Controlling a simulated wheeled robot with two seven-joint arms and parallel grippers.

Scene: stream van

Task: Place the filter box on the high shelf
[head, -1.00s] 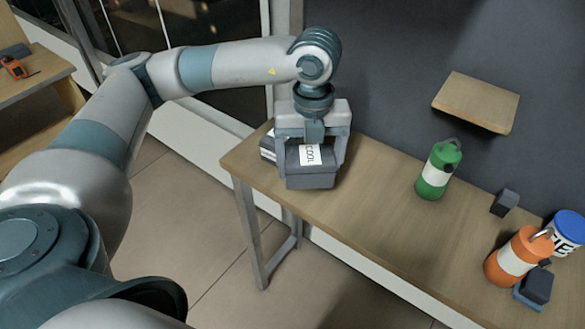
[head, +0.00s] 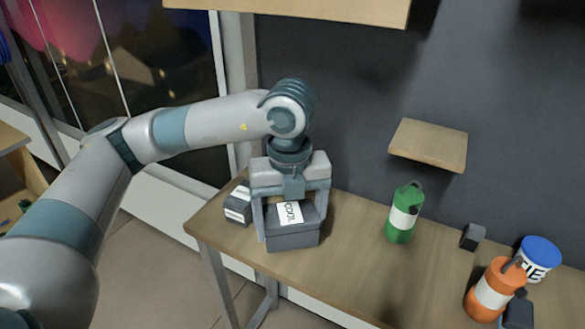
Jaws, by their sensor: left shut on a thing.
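The filter box is a dark grey box with a white label (head: 292,239). My left gripper (head: 290,222) points down and is shut on it, one finger on each side. The box is at the left part of the wooden table; I cannot tell whether it touches the tabletop or hangs just above it. A high wooden shelf (head: 290,9) shows at the top edge of the head view, partly cut off. A smaller, lower shelf (head: 430,144) is on the dark wall to the right. My right gripper is not in view.
A second dark box with white labels (head: 238,204) stands just left of the gripper. A green bottle (head: 403,213), a small dark block (head: 473,237), a blue-lidded tub (head: 538,258) and an orange bottle (head: 494,290) stand on the table (head: 355,275) to the right. The table's middle is clear.

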